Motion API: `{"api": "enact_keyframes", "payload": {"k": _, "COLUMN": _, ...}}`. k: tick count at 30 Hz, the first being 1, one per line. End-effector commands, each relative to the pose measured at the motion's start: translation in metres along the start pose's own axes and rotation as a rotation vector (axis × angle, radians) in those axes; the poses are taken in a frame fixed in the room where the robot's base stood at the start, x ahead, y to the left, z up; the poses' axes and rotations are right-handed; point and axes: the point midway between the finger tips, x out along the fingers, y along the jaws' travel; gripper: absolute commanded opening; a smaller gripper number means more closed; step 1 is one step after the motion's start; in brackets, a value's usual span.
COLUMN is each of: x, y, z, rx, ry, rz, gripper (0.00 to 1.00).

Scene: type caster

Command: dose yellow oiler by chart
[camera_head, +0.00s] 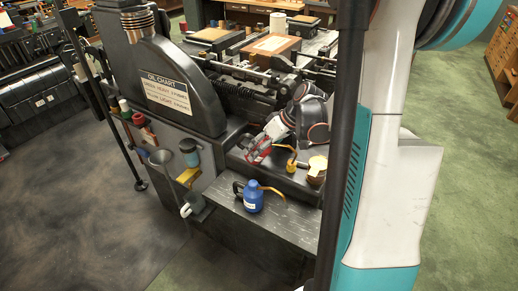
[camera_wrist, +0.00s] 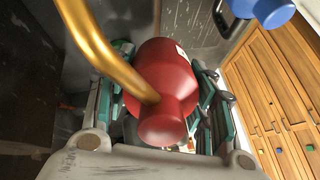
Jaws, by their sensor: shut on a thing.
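My gripper (camera_head: 263,152) is shut on a red oil can, which shows large between the fingers in the wrist view (camera_wrist: 165,85). The can looks tilted. Its curved brass spout (camera_head: 284,147) reaches right, and its tip appears close to or above a small yellow oiler (camera_head: 291,167) on the dark machine ledge; contact cannot be told. No oil flow is visible.
A blue oil can (camera_head: 252,197) stands on the grey shelf (camera_head: 285,228) below, its spout pointing right. A funnel (camera_head: 188,152) and colored fittings line the machine's left side. A dark post (camera_head: 345,130) crosses the view. Floor is open at left.

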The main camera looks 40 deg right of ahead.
Motion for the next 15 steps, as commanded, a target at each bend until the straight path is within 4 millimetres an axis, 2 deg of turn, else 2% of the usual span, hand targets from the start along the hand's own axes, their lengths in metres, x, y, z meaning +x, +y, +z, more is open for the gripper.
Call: {"api": "enact_keyframes", "payload": {"k": 15, "x": -0.012, "y": -0.005, "z": -0.007, "rx": 0.0, "ry": 0.0, "rz": 0.0, "gripper": 0.2}}
